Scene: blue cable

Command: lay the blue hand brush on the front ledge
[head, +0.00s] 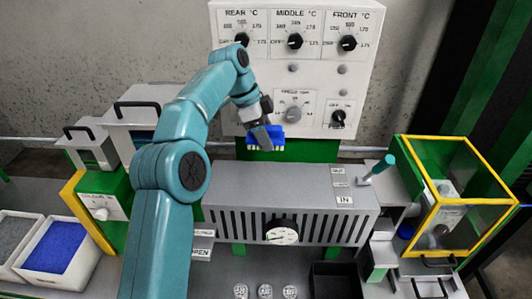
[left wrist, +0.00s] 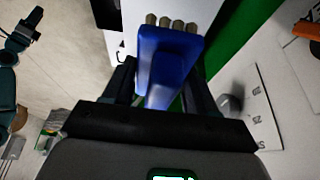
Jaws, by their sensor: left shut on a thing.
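The blue hand brush (head: 268,135) is held in the air in front of the lower part of the white control panel, above the grey slotted machine. My left gripper (head: 264,138) is shut on it. In the left wrist view the blue brush (left wrist: 167,58) sits between the two dark fingers of the left gripper (left wrist: 158,88), with pale bristle tufts (left wrist: 172,22) at its far end. My right gripper is not in view. I cannot tell which surface is the front ledge.
The control panel (head: 365,85) with knobs stands at the back. A yellow-framed guard (head: 455,190) stands right. White bins, one with blue contents (head: 55,247), stand left.

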